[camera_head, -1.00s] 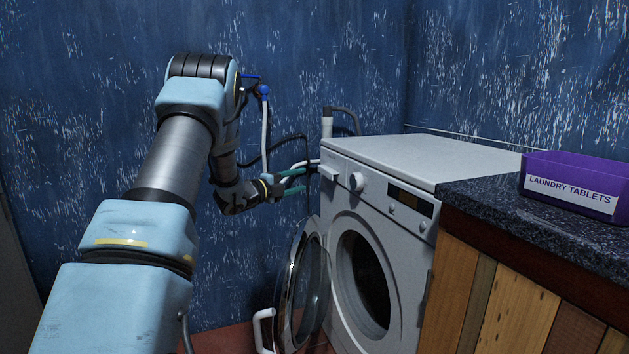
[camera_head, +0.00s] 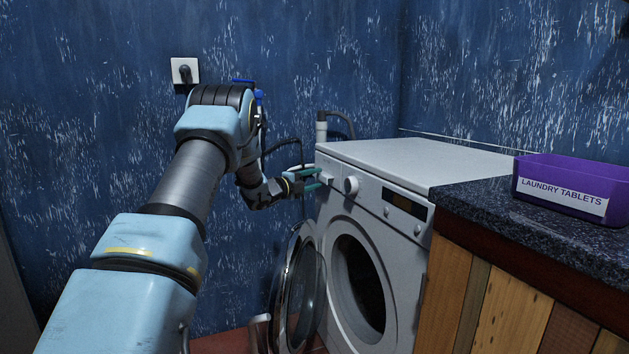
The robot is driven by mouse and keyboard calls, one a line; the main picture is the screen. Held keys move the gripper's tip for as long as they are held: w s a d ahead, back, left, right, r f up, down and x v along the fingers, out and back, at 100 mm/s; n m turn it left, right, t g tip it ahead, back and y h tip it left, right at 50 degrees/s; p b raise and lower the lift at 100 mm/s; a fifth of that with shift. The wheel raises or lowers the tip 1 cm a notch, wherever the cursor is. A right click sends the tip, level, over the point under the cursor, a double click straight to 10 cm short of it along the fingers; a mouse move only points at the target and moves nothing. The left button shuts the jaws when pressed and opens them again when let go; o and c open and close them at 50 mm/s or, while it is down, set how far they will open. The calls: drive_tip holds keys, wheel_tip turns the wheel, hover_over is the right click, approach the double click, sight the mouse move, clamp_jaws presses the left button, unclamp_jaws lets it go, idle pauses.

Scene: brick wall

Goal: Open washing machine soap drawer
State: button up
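The white washing machine (camera_head: 400,158) stands right of centre, with its round door (camera_head: 297,285) swung open to the left. Its soap drawer (camera_head: 327,178) is at the upper left of the front panel, left of the round knob (camera_head: 351,186). The drawer looks closed, flush with the panel. My gripper (camera_head: 317,179) is right at the drawer's front, coming from the left. Its two teal fingers are apart, one above the other, with the tips at the drawer handle. Whether they touch it cannot be told.
A dark stone counter (camera_head: 500,212) with wooden panels stands at the right. A purple box (camera_head: 575,185) labelled laundry tablets sits on it. Hoses and a pipe (camera_head: 321,130) run behind the machine. A wall socket (camera_head: 185,70) is on the blue wall.

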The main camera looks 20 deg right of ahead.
clamp_jaws()
drive_tip(key=shift+f, duration=0.1)
drive_tip(key=shift+f, duration=0.15)
idle(0.9)
